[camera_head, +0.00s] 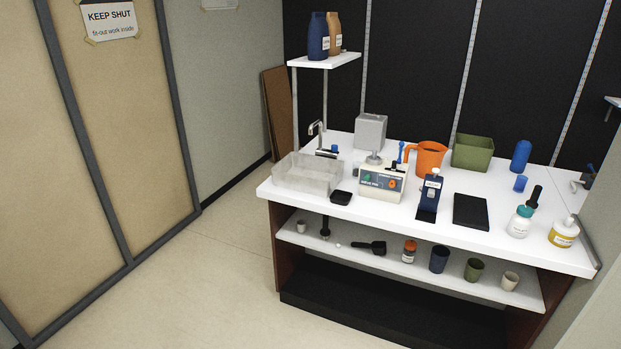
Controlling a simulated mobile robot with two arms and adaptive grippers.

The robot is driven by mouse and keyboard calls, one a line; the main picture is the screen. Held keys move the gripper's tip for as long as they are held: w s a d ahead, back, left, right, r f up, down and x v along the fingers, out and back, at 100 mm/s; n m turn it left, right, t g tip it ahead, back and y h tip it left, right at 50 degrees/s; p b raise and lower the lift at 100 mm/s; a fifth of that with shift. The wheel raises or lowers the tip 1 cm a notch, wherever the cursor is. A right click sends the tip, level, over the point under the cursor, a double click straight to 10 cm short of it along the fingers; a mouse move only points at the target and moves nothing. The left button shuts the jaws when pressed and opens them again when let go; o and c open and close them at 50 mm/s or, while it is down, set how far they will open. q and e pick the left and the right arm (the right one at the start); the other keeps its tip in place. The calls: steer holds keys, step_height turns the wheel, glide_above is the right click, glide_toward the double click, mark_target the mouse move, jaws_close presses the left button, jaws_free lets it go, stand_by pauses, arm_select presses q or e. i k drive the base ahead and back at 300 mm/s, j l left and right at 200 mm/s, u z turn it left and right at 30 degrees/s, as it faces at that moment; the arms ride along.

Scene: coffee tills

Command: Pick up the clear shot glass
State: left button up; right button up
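I cannot make out a clear shot glass with certainty. A small pale, see-through-looking shape (358,162) stands on the white counter (285,202), between the translucent tub (305,178) and the white machine (381,184). It is too small to tell what it is. Small cups stand on the lower shelf: a pale one (301,226) at the left, and a dark blue one (439,259), an olive one (474,270) and a cream one (510,281) at the right. Neither of my grippers is in view.
The counter also holds an orange jug (431,157), a green bin (472,153), a dark blue device (430,196), a black pad (471,212), a white bottle (520,222) and a yellow-labelled jar (564,232). A raised shelf (326,61) carries two bottles. Floor (215,270) in front is clear.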

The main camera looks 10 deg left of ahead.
mark_target(357, 170)
steer(key=u, duration=0.65)
steer(key=i+j+u, duration=0.1)
steer(key=i+u, duration=0.2)
steer(key=i, duration=0.65)
steer(key=i+l+u, duration=0.25)
steer(key=i, duration=0.65)
steer(key=i+j+u, duration=0.15)
steer(key=i+u, duration=0.2)
steer(key=i, duration=0.4)
steer(key=i+u, duration=0.3)
steer(key=i, duration=0.45)
steer(key=i+z, duration=0.4)
steer(key=i+j+z, duration=0.1)
steer(key=i+z, duration=0.35)
steer(key=i+l+z, duration=0.15)
steer(key=i+z, duration=1.05)
steer(key=i+l+u, duration=0.1)
steer(key=i+u, duration=0.25)
steer(key=i, duration=0.4)
steer(key=i+j+u, duration=0.1)
steer(key=u, duration=0.4)
steer(key=i+u, duration=0.25)
steer(key=u, duration=0.2)
steer(key=i+l+u, duration=0.1)
steer(key=u, duration=0.4)
steer(key=i+l+u, duration=0.15)
steer(key=u, duration=0.35)
steer(key=i, duration=0.1)
